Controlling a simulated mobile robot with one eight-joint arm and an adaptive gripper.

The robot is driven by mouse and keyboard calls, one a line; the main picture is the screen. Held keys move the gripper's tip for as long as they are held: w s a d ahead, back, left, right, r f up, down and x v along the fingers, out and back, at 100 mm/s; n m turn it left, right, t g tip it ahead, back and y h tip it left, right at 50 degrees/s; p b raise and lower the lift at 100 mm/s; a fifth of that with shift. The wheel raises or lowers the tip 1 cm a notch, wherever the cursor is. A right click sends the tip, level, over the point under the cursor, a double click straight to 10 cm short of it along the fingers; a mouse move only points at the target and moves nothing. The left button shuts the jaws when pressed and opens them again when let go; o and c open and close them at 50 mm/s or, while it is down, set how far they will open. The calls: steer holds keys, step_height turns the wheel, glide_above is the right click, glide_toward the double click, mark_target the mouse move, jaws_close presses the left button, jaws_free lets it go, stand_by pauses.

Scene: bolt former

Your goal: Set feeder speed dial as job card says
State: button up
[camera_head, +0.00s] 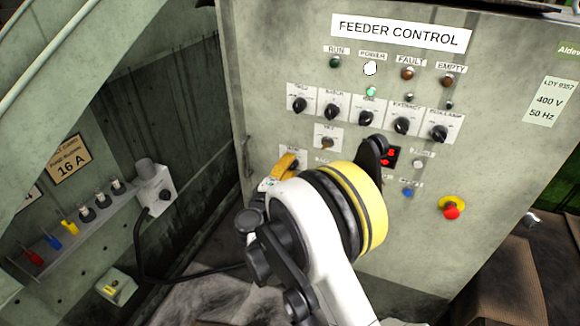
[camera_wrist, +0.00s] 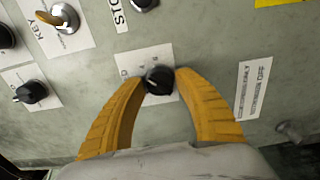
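In the wrist view a small black dial (camera_wrist: 158,80) on a white plate (camera_wrist: 128,63) sits between the two yellow fingertips of my gripper (camera_wrist: 160,78). The plate's marks are too small to read, so I cannot tell whether this is the feeder speed dial. My gripper is open around the dial; a thin gap seems to show at the right fingertip, and left contact is unclear. In the head view my gripper (camera_head: 284,166) is at the panel's lower left, below the key switch (camera_head: 327,142), and hides the dial. I can identify no job card.
A socket box (camera_head: 155,187) with a cable is at left.

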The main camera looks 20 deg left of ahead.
steer(key=shift+o, duration=0.8)
steer(key=s, duration=1.2)
steer(key=shift+a, duration=0.45)
